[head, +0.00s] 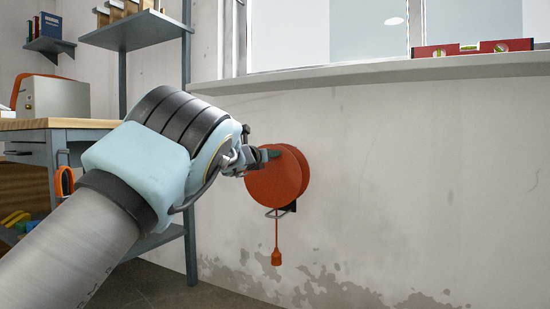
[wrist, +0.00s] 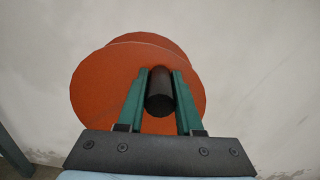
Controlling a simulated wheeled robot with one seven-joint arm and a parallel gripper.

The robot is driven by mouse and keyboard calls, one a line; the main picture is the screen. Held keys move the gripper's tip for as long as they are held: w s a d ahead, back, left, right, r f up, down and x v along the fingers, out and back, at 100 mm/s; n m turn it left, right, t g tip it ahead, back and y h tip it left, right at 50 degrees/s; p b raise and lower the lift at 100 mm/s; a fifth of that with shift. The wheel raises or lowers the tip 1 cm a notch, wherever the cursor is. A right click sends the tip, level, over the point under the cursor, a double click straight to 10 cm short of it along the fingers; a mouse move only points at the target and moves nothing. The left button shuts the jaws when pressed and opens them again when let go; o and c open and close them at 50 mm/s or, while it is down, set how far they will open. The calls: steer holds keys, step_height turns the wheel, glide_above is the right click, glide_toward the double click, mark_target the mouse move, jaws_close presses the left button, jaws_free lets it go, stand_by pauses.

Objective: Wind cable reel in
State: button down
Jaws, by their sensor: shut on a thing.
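The cable reel (head: 285,178) is a round orange-red drum on the wall below the window sill. It fills much of the wrist view (wrist: 100,85). A short cable hangs from it and ends in an orange plug (head: 276,258) above the floor. My gripper (head: 268,155) is at the upper left part of the reel's face. In the wrist view its two green fingers (wrist: 160,88) are shut on the reel's black handle (wrist: 160,95), one on each side. The handle is mostly hidden in the head view.
A workbench (head: 60,124) with a grey and orange box (head: 55,98) stands at the left, beside a grey metal shelf (head: 135,32). A red spirit level (head: 472,48) lies on the window sill (head: 380,75). The wall right of the reel is clear.

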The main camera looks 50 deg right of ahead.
steer(key=shift+s+d+f+b, duration=0.25)
steer(key=shift+s+f+b, duration=0.1)
steer(key=shift+s, duration=0.45)
steer(key=c, duration=0.6)
jaws_free()
steer(key=shift+a+r, duration=0.1)
steer(key=p+v, duration=0.1)
steer(key=v, duration=0.9)
steer(key=shift+a, duration=0.3)
